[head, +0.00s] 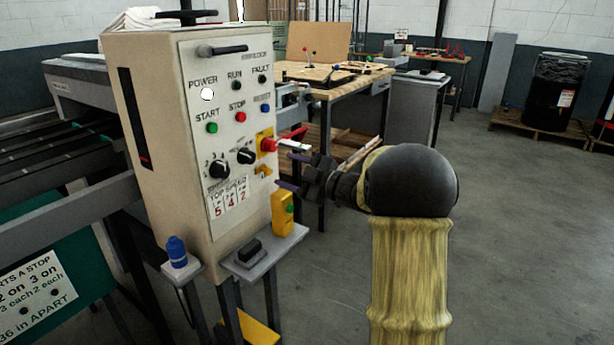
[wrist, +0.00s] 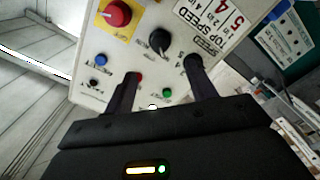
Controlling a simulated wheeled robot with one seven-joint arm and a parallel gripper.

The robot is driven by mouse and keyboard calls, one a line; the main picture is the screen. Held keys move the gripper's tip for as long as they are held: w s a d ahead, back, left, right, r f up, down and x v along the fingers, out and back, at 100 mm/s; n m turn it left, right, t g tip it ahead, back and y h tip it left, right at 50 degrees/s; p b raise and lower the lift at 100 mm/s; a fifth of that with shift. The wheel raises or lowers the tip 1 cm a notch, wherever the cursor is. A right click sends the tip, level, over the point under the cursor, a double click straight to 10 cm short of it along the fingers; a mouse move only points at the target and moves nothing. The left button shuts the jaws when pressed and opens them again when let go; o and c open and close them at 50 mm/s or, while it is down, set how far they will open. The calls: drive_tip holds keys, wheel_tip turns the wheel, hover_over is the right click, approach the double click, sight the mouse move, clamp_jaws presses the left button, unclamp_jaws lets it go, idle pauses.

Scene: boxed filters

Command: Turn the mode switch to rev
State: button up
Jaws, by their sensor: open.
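The mode switch (head: 246,155) is a black rotary knob with a pale pointer mark, on the cream control box's front panel, left of the red emergency-stop button (head: 268,145). In the wrist view the switch (wrist: 160,42) lies ahead of the fingers and between their lines; its small lettering is unreadable. A second black knob (head: 219,169) with a numbered scale sits lower left on the panel. My gripper (head: 291,168) is open and empty, right of the panel, apart from the switch. In the wrist view my gripper (wrist: 163,76) shows two spread black fingers; one overlaps the numbered knob.
Start (head: 212,128) and stop (head: 237,117) buttons sit above the knobs. A yellow pendant (head: 283,213) and a shelf (head: 262,250) stick out below. A wooden workbench (head: 335,85) stands behind.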

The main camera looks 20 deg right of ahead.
drive_tip(key=v, duration=0.4)
drive_tip(key=shift+s+d, duration=0.2)
drive_tip(key=shift+s, duration=0.15)
drive_tip(key=s+a+f+m+g+h, duration=0.35)
drive_tip(key=s+f+m+h, duration=0.45)
drive_tip(key=f+m+h, duration=0.4)
drive_tip(key=s+a+f+m+g+y, duration=0.1)
drive_tip(key=s+a+f+m+g, duration=0.2)
drive_tip(key=s, duration=0.6)
drive_tip(key=s+a+f+m+g, duration=0.1)
drive_tip(key=s+a+f+g, duration=0.3)
drive_tip(key=s, duration=0.5)
wheel_tip(320, 180, up, 25)
drive_tip(key=g+p, duration=0.1)
drive_tip(key=p, duration=2.5)
drive_tip(key=shift+s+d+f, duration=0.2)
drive_tip(key=shift+s+d, duration=0.1)
drive_tip(key=shift+s, duration=0.15)
